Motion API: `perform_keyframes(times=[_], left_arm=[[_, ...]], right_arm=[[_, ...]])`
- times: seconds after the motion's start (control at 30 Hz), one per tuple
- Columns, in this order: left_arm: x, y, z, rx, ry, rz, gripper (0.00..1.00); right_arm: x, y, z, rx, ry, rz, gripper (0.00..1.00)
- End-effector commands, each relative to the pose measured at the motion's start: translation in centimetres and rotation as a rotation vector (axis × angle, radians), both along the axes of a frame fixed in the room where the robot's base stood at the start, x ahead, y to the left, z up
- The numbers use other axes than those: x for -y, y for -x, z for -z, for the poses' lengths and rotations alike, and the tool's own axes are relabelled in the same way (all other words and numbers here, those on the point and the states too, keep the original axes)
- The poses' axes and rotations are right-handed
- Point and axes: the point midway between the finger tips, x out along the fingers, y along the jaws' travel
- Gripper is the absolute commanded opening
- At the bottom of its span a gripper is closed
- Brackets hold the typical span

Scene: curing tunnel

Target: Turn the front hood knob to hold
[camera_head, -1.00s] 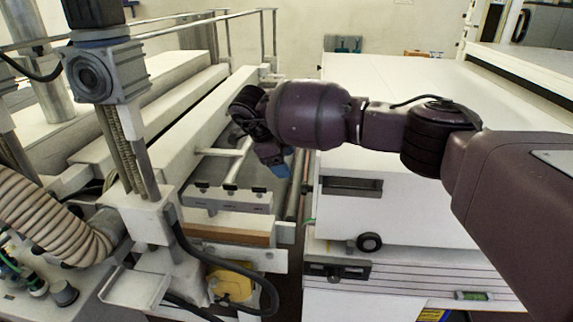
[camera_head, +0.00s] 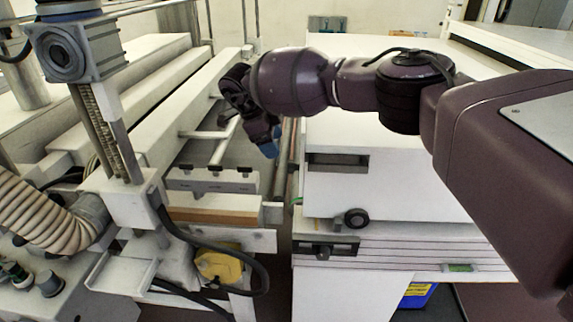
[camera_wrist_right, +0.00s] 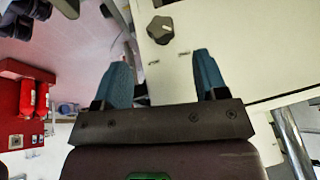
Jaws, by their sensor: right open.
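A dark grey lobed knob (camera_wrist_right: 160,30) sits on a pale panel (camera_wrist_right: 225,25) in the right wrist view. Two small marks lie on the panel below it. My right gripper (camera_wrist_right: 163,62) is open and empty, its teal fingers on either side of the view, with the knob beyond the gap and apart from them. In the head view my right gripper (camera_head: 270,143) hangs between the long machine and the white cabinet, its blue fingertip low. My left gripper is not in view.
A white cabinet (camera_head: 400,180) with a black round fitting (camera_head: 356,218) stands right of the gripper. White machine beams and a grey bar (camera_head: 212,180) lie to its left. A ribbed hose (camera_head: 45,215) and a yellow part (camera_head: 218,267) are at lower left.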

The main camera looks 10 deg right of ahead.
Motion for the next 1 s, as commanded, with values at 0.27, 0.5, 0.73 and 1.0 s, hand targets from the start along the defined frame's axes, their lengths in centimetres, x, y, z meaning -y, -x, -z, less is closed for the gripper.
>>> perform_keyframes(times=[0.27, 0.5, 0.73, 1.0], left_arm=[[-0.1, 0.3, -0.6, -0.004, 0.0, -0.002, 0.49], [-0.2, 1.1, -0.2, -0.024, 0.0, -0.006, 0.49], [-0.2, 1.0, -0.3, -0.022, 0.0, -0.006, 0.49], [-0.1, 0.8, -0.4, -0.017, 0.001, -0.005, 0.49]], right_arm=[[2.1, -0.1, 4.4, -0.003, 0.001, 0.002, 0.66], [3.3, -0.2, 7.2, -0.002, 0.001, 0.002, 0.66], [3.7, -0.3, 8.2, 0.0, 0.001, 0.001, 0.66], [3.7, -0.3, 8.2, 0.0, 0.001, 0.001, 0.61]])
